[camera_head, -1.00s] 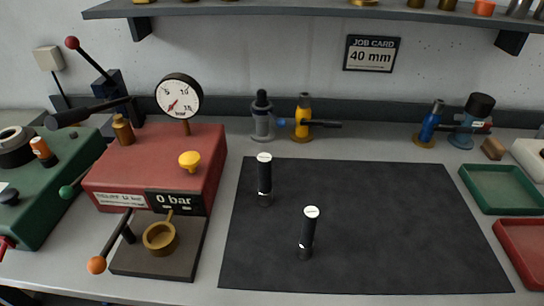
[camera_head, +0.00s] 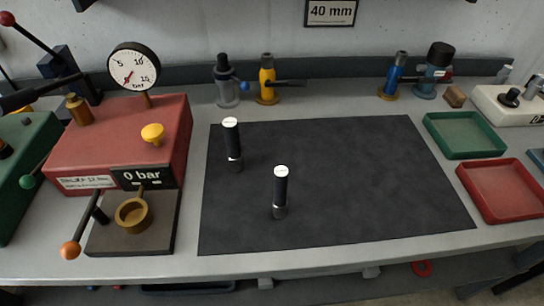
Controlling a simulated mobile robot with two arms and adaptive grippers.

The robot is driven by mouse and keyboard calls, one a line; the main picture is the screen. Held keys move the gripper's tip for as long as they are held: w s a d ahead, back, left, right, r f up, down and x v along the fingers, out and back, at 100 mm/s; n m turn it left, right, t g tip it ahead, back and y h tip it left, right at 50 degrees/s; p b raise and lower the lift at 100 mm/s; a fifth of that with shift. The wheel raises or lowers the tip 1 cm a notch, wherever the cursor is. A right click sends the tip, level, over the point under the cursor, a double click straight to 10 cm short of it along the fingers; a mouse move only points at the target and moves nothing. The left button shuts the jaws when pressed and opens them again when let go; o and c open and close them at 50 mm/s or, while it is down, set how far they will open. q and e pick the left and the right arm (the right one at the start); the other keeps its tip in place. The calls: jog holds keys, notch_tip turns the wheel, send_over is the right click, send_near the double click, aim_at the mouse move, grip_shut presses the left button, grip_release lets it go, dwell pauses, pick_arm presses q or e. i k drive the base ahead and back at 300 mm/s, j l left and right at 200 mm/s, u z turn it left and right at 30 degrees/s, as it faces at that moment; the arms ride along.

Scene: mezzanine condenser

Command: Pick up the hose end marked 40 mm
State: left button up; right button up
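Two black hose ends stand upright on the dark mat (camera_head: 370,180). One hose end (camera_head: 233,148) is at the mat's upper left, and the other hose end (camera_head: 280,195) is nearer and a little to the right. Each has a white label on top and a metallic lower end. The label writing is too small to read, so I cannot tell which is marked 40 mm. A job card (camera_head: 331,12) on the wall reads 40 mm. Neither of my grippers is in view.
A red press box (camera_head: 120,135) with a gauge (camera_head: 134,68) and 0 bar display stands left. Valves, including a yellow one (camera_head: 267,80) and a blue one (camera_head: 396,78), line the back. Green (camera_head: 464,134) and red (camera_head: 502,190) trays lie right. The mat's right side is clear.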

aim_at(230, 125)
jog(key=k+l+u, duration=0.15)
jog(key=l, duration=0.3)
jog(key=k+l+u, duration=0.2)
jog(key=l, duration=0.25)
jog(key=k+l+u, duration=0.15)
jog(key=l, duration=0.3)
jog(key=k+l+u, duration=0.15)
jog(key=k+l, duration=0.15)
jog(key=l, duration=0.1)
